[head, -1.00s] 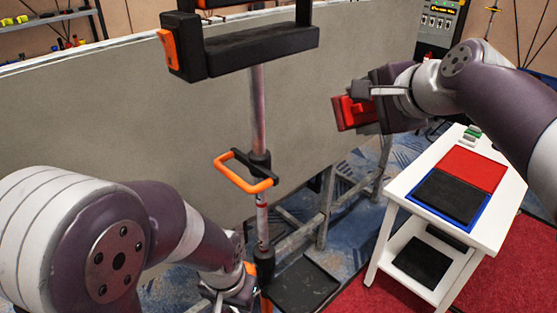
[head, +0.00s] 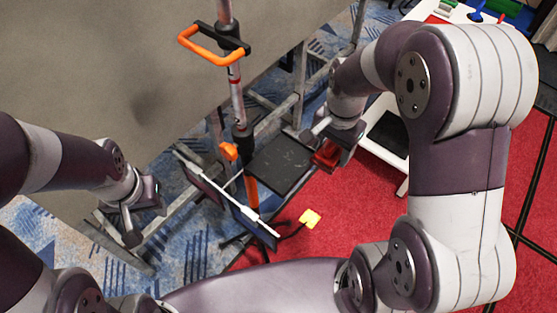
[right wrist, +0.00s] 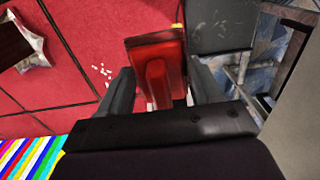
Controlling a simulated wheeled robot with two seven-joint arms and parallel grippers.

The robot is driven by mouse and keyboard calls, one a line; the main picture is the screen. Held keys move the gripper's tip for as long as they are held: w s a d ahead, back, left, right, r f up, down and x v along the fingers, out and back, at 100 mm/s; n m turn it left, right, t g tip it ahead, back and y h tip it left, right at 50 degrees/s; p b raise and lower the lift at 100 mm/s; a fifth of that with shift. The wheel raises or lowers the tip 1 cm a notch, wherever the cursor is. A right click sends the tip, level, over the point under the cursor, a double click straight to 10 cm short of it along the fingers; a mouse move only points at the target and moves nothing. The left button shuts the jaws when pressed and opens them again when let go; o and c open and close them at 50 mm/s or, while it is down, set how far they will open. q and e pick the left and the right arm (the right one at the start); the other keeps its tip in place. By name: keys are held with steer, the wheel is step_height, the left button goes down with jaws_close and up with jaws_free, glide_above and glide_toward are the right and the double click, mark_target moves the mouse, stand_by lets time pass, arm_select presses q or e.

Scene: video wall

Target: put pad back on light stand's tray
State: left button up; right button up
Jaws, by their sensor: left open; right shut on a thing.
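The light stand (head: 233,92) has a pole with an orange-and-black handle. Its flat black tray (head: 280,165) sits low on the right of the pole and looks empty. My right gripper (head: 325,140) is shut on the red pad (head: 328,155), just right of the tray's edge. In the right wrist view the red pad (right wrist: 157,70) is between the two fingers, with the tray (right wrist: 220,30) beyond it. I cannot tell whether pad and tray touch. My left gripper (head: 145,205) is open and empty, left of the stand.
A dark panel with a white bar (head: 235,200) slants by the stand's foot. A yellow piece (head: 310,217) lies on the red carpet (head: 290,240). A white side table (head: 385,162) stands behind my right arm. The large grey panel (head: 110,60) is behind the stand.

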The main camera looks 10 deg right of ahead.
steer(key=p, duration=0.2)
glide_above(283, 164)
step_height(283, 164, down, 7)
steer(key=shift+d+r, duration=0.15)
step_height(283, 164, down, 4)
steer(key=shift+r+p, duration=0.2)
steer(key=shift+p, duration=0.45)
steer(key=shift+w+f, duration=0.1)
steer(key=shift+f, duration=0.2)
steer(key=shift+f, duration=0.1)
steer(key=o, duration=0.9)
